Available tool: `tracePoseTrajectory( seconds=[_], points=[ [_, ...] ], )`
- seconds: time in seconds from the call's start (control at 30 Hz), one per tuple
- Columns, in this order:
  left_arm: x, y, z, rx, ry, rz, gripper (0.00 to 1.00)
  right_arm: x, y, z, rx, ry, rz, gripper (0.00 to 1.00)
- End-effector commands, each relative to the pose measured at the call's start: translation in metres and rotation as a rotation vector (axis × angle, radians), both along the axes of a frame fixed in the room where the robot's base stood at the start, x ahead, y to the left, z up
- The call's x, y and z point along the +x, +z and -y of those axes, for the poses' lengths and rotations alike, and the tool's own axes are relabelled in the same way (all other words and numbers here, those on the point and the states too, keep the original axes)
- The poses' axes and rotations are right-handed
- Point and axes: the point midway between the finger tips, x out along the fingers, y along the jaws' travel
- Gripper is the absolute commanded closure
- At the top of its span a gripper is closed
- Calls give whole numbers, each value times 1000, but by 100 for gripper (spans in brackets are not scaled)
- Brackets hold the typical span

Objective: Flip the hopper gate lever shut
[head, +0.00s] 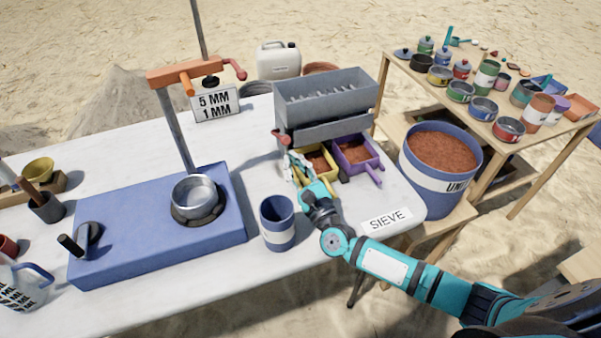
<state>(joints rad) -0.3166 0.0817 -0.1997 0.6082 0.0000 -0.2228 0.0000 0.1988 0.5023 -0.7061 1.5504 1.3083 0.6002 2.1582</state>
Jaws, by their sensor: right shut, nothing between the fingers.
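The grey metal hopper (335,118) stands on the white table, toward its back right. A small red lever (280,136) shows at the hopper's lower left side; its exact angle is hard to tell. My right gripper (293,160) is shut and empty, just below the red lever, at the left of the yellow tray. I cannot tell whether its fingertips touch the lever. My left gripper is out of view.
A yellow tray (331,172) and a purple tray (371,161) with reddish soil sit below the hopper. A blue cup (278,237) stands left of my right arm. A large blue bucket (442,190) is to the right.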

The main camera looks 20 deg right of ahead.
Motion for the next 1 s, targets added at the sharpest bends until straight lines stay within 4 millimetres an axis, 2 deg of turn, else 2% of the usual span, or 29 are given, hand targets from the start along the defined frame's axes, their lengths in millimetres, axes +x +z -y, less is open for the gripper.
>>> tracePoseTrajectory(
  seconds=[0.1, 0.2, 0.4, 0.67, 1.0],
  points=[
    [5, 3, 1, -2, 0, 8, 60, 16, 5, -3, 0, 1, 0, 100],
    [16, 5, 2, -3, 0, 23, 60, 23, 6, -4, 0, 1, 0, 100],
    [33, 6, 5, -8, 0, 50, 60, 26, 6, -5, 0, 1, -1, 100],
    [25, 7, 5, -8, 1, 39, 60, 26, 7, -5, 0, 1, -3, 100],
    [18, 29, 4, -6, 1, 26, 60, 27, 16, -5, -1, 1, -55, 100]
  ],
)
